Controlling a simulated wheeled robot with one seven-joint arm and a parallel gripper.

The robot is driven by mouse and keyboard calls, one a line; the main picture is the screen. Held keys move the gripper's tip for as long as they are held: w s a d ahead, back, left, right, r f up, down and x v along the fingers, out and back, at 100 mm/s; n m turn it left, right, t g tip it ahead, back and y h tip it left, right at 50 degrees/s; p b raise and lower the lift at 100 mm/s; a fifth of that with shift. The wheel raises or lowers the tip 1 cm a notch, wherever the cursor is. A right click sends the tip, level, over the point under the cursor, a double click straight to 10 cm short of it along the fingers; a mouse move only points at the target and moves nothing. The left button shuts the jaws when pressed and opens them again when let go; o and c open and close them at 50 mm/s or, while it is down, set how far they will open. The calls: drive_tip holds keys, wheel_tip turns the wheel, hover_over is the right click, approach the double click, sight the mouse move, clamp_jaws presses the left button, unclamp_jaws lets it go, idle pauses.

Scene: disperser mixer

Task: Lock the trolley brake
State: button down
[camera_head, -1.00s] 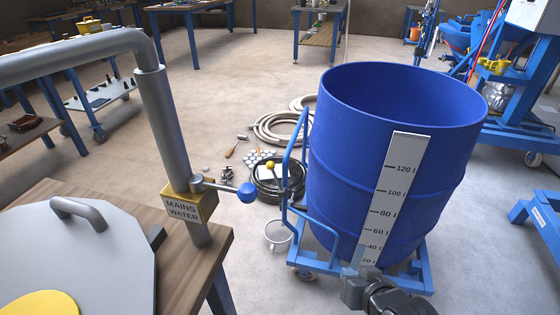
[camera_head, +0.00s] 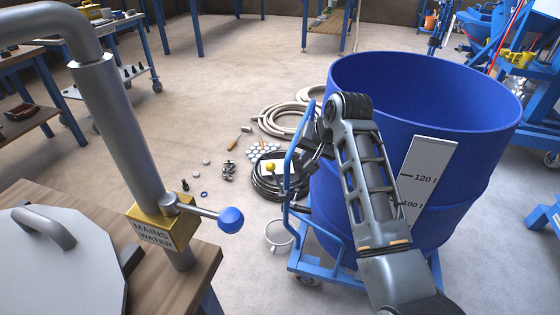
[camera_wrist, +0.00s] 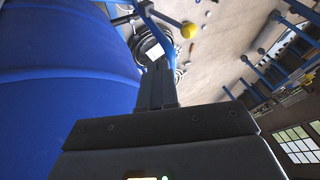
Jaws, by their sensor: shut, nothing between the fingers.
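The blue trolley (camera_head: 340,274) carries a large blue drum (camera_head: 455,105). A lever with a yellow ball knob (camera_head: 271,167) stands at the trolley's left side, outside its tubular handle (camera_head: 289,165). The yellow knob (camera_wrist: 189,30) also shows near the top of the wrist view, beyond and to the right of my fingertips. My gripper (camera_head: 306,172) is by the handle, right of the knob and apart from it. In the wrist view my gripper (camera_wrist: 158,72) has its fingers together and empty, with the drum wall on their left. The lever's lower end is not clear.
A mains water pipe (camera_head: 115,130) with a blue-knobbed valve lever (camera_head: 231,219) stands at the left by a wooden bench (camera_head: 190,270). Coiled hoses (camera_head: 280,118) and small loose parts lie on the floor behind the trolley.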

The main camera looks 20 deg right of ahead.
drive_tip(key=shift+w+r, duration=0.5)
drive_tip(key=shift+w, duration=0.05)
drive_tip(key=b, duration=0.2)
approach(276, 169)
wheel_tip(276, 169, down, 4)
drive_tip(key=d, duration=0.3)
drive_tip(key=shift+w+a+f, duration=0.2)
drive_tip(key=shift+w+a, duration=0.8)
drive_tip(key=shift+a, duration=0.2)
drive_tip(key=shift+w+a+f, duration=0.25)
drive_tip(key=shift+w+a, duration=0.15)
drive_tip(key=shift+a, duration=0.15)
